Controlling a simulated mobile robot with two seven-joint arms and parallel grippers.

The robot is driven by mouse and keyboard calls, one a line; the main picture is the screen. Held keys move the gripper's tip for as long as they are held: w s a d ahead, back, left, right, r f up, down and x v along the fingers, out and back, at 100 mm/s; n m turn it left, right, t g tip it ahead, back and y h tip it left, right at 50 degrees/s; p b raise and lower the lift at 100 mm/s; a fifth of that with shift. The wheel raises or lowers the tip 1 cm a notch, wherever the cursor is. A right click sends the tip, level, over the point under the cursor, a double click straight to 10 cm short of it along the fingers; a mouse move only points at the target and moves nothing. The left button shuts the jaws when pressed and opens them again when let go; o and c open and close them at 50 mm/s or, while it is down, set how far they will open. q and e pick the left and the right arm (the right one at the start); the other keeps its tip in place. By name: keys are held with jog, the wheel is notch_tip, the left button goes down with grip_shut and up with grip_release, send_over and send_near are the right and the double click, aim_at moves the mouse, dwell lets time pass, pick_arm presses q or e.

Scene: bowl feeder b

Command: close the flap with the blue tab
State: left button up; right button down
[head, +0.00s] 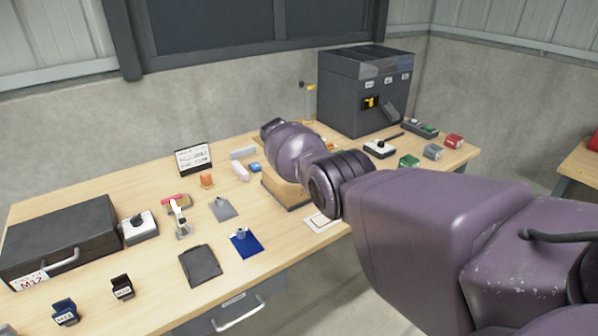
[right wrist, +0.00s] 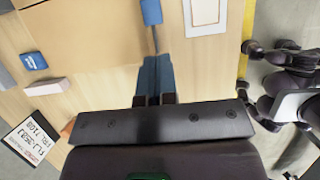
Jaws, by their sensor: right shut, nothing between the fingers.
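A cardboard-brown box (head: 287,192) stands on the workbench, partly hidden behind my right arm in the head view. Its brown panel (right wrist: 88,45) fills the upper left of the right wrist view. A blue tab (right wrist: 151,11) shows at the right edge of that panel. How far the flap stands open I cannot tell. My right gripper (right wrist: 157,63) is shut and empty, its fingertips close to the panel's right edge and below the blue tab in the picture. Contact is unclear. In the head view my arm hides these fingers. My left gripper is not in view.
The workbench (head: 95,205) also holds a black case (head: 62,238), a sign (head: 193,158), a small blue block (head: 254,167) and a white-framed card (head: 321,222) beside the box. A dark grey machine (head: 362,90) stands at the back right. Several small items lie around.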

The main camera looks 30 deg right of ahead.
jog(key=d+f+y+b, duration=0.1)
jog(key=y+b, duration=0.1)
jog(key=d+f+y+b, duration=0.1)
jog(key=d+y+b, duration=0.1)
jog(key=b, duration=0.1)
jog(key=d+f+y+b, duration=0.1)
jog(key=b, duration=0.1)
jog(key=shift+w+d+g+y+b, duration=0.2)
jog(key=shift+d+g+y+b, duration=0.1)
jog(key=shift+d+y+b, duration=0.1)
jog(key=shift+d+f, duration=0.1)
jog(key=shift+d, duration=0.15)
jog(key=shift+w+d+f+b, duration=0.1)
jog(key=shift+d+f+b, duration=0.05)
jog(key=shift+d+b, duration=0.2)
jog(key=shift+d+f+b, duration=0.4)
jog(key=shift+f+b, duration=0.05)
jog(key=shift+f, duration=0.05)
pick_arm(q)
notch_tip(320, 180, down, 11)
jog(key=b, duration=0.1)
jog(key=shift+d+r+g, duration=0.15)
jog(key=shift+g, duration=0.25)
pick_arm(e)
jog(key=shift+d+f, duration=0.35)
jog(key=shift+f, duration=0.25)
jog(key=shift+d+f, duration=0.3)
jog(key=shift+f, duration=0.3)
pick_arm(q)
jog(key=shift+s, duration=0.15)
